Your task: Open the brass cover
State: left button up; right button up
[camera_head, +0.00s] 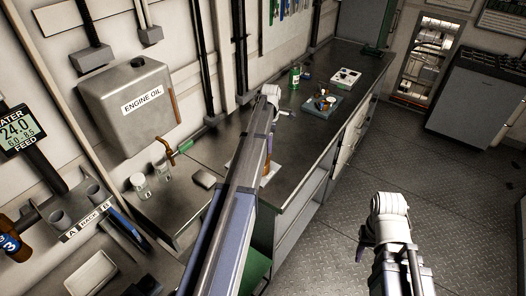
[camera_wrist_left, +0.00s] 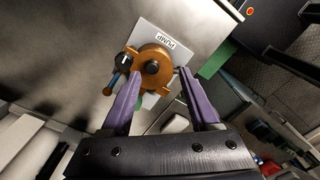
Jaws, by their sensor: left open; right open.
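The brass cover (camera_wrist_left: 146,57) is a round brass disc with a dark centre on a white plate labelled PUMP (camera_wrist_left: 168,44). It looks closed, lying flat on its base. My left gripper (camera_wrist_left: 157,76) is open, with purple fingers on either side of the cover's near edge in the wrist view. I cannot tell whether they touch it. A black knob and a blue lever with a brass end (camera_wrist_left: 108,91) sit left of the cover. In the head view my left arm hides most of the pump. My right gripper (camera_head: 364,240) hangs over the floor, partly hidden by its arm.
A grey ENGINE OIL tank (camera_head: 136,103) with a brass tap stands left of my left arm, with glass jars (camera_head: 139,185) below. A blue-grey tray of small parts (camera_head: 322,104), a white box (camera_head: 345,77) and a green bottle (camera_head: 295,77) stand farther along the bench. The right floor is clear.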

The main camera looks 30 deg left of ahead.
pick_arm(q)
jog(key=shift+w+a+r+n, duration=0.1)
jog(key=shift+a+n, duration=0.3)
jog(key=shift+a, duration=0.25)
jog(key=shift+w+a+r+n, duration=0.1)
jog(key=shift+a+n, duration=0.3)
jog(key=shift+a, duration=0.2)
notch_tip(320, 180, down, 8)
jog(key=b, duration=0.7)
jog(key=shift+b, duration=0.4)
jog(key=shift+r, duration=0.1)
jog(key=shift+c, duration=0.2)
grip_shut()
